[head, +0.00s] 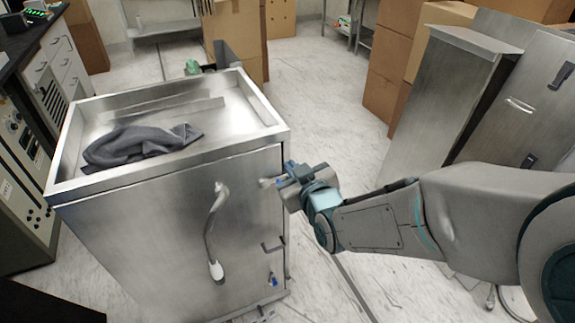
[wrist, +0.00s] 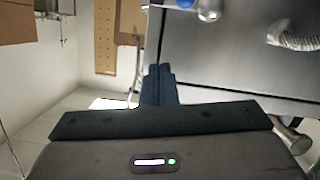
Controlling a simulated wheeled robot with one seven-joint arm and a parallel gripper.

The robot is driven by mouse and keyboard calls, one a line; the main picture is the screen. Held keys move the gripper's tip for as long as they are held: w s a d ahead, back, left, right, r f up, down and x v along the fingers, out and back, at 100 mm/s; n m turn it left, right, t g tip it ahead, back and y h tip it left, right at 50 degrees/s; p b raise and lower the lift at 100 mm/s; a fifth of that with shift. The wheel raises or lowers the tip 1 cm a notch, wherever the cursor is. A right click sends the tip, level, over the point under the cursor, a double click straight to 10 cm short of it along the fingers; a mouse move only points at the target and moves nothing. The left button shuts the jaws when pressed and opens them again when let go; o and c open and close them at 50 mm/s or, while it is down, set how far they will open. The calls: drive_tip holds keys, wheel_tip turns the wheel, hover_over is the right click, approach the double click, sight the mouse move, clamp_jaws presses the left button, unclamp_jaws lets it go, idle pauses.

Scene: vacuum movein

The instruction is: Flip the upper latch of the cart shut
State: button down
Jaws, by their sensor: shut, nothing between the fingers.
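The steel cart (head: 150,240) stands on the left in the head view. The upper latch (head: 266,183), a pale metal knob with a bit of blue, sits near the front panel's upper right edge, partly hidden by my gripper. In the wrist view the latch (wrist: 207,10) shows at the top edge, its blue part left of the knob, cut off by the frame. My gripper (head: 285,181) is shut and empty right beside the latch. In the wrist view its fingertips (wrist: 158,72) are together, below the latch. I cannot tell whether they touch it.
A lower latch (head: 272,280) with a blue part is on the same edge. A dark cloth (head: 140,145) lies on the cart top. Cardboard boxes (head: 395,65) and steel panels (head: 445,100) stand right. Floor between is open.

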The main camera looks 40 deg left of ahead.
drive_tip(key=v, duration=0.6)
drive_tip(key=shift+d, duration=0.15)
idle(0.3)
drive_tip(key=w+d+r+m+h+p, duration=0.2)
drive_tip(key=w+d+r+h+p, duration=0.1)
drive_tip(key=d, duration=0.4)
drive_tip(key=w+d+r+m+h+p, duration=0.2)
drive_tip(key=w+d+m+h+p, duration=0.15)
drive_tip(key=d, duration=0.45)
drive_tip(key=w+d+r+m+h+p, duration=0.2)
drive_tip(key=d+r+p, duration=0.15)
drive_tip(key=d, duration=0.35)
drive_tip(key=s+d+r+m+g+h+p, duration=0.1)
drive_tip(key=s+d+r+m+p, duration=0.1)
drive_tip(key=d, duration=0.4)
drive_tip(key=s+d+r+m+g+h+p, duration=0.2)
drive_tip(key=s+d+r+m+p, duration=0.1)
drive_tip(key=s+d, duration=0.2)
drive_tip(key=s+d+r+m+g+h+p, duration=0.1)
drive_tip(key=s+d+r+m+p, duration=0.1)
drive_tip(key=d, duration=0.6)
drive_tip(key=shift+s+d+r+g+h+p, duration=0.2)
drive_tip(key=shift+s+d+g+h+p, duration=0.3)
drive_tip(key=shift+s, duration=0.4)
drive_tip(key=shift+a, duration=0.2)
